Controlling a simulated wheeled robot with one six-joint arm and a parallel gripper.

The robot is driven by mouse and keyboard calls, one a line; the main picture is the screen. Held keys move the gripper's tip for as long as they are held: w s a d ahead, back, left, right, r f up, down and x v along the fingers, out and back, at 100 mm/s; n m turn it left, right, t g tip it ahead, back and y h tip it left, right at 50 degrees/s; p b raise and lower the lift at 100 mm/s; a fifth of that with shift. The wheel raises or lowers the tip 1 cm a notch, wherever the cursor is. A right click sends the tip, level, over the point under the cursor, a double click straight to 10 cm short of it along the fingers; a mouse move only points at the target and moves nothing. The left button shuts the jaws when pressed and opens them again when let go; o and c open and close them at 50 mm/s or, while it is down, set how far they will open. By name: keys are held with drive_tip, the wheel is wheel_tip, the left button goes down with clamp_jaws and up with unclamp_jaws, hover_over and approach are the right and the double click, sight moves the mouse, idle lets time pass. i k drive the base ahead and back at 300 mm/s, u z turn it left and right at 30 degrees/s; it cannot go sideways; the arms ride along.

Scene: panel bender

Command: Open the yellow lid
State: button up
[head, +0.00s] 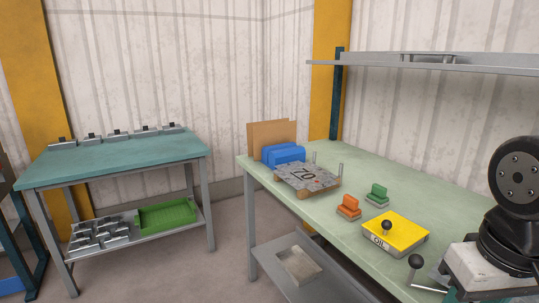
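The yellow lid (403,231) lies flat on top of a low box on the green workbench, at the right of the head view. It looks closed. A black ball knob (386,227) stands up from the lid near its left side. The box's pale front side (382,243) carries dark lettering, too small to read surely. My gripper is not in view.
A second black ball knob (415,261) stands in front of the box. Orange (348,207) and green (377,196) handled blocks sit behind it. A grey plate (307,177), blue bins (283,156) and a shelf (440,62) are beyond. A teal table (115,160) stands left.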

sight(398, 231)
drive_tip(key=k, duration=1)
drive_tip(key=u, duration=1.8)
drive_tip(key=i, duration=1.3)
drive_tip(key=z, duration=2.1)
